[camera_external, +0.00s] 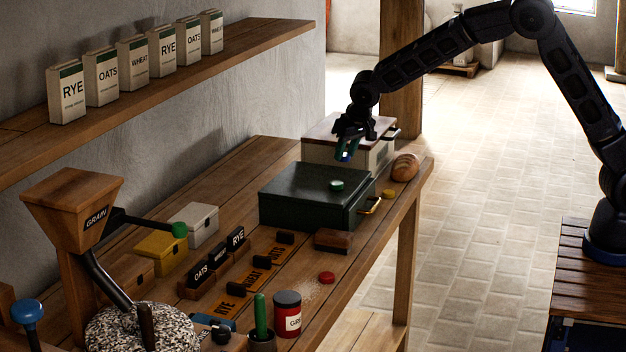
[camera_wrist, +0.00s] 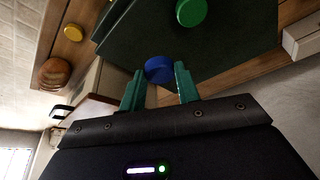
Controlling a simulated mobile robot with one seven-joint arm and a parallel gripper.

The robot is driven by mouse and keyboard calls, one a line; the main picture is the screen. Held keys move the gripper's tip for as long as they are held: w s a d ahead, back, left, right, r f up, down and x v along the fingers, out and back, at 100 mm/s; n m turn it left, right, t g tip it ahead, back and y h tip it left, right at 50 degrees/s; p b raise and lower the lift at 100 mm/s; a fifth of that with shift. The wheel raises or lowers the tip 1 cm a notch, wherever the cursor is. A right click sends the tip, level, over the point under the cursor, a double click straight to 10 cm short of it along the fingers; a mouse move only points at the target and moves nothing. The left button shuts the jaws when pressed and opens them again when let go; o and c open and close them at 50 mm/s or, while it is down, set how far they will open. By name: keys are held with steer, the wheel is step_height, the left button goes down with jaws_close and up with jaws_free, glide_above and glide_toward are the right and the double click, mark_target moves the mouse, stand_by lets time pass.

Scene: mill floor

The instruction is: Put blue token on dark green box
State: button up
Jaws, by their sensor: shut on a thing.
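The blue token (camera_wrist: 159,69) is a small round disc between the teal fingertips of my gripper (camera_wrist: 160,84) in the wrist view. My gripper (camera_external: 346,150) is shut on it and holds it in the air, over or just behind the far part of the dark green box (camera_external: 290,190). The box is closed, with a flat lid and a brass handle at its right. A green token (camera_external: 336,185) lies on the lid, towards the right. The wrist view also shows the box lid (camera_wrist: 135,35) and the green token (camera_wrist: 191,12).
A cream box with a brown lid (camera_external: 318,152) stands behind the green box. A bread loaf (camera_external: 404,168) and a yellow token (camera_external: 388,193) lie to the right. A red token (camera_external: 326,277) lies nearer. The lid's left part is clear.

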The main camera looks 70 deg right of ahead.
mark_target(342, 180)
steer(key=shift+f, duration=2.9)
steer(key=o, duration=0.9)
steer(key=shift+f, duration=0.1)
steer(key=shift+o, duration=0.2)
steer(key=v, duration=1.2)
steer(key=s+d+r+n+y, duration=0.1)
steer(key=s+d+r, duration=0.3)
steer(key=s+r, duration=0.65)
steer(key=s+d+r+n+y, duration=0.1)
steer(key=s+r+n, duration=0.15)
steer(key=s, duration=1.15)
steer(key=s+d+r+n, duration=0.1)
steer(key=s+r, duration=0.2)
steer(key=s, duration=1.1)
steer(key=s+f+n, duration=0.1)
steer(key=s+f, duration=0.2)
steer(key=s, duration=1.1)
steer(key=shift+a+t, duration=0.2)
steer(key=shift+t, duration=0.2)
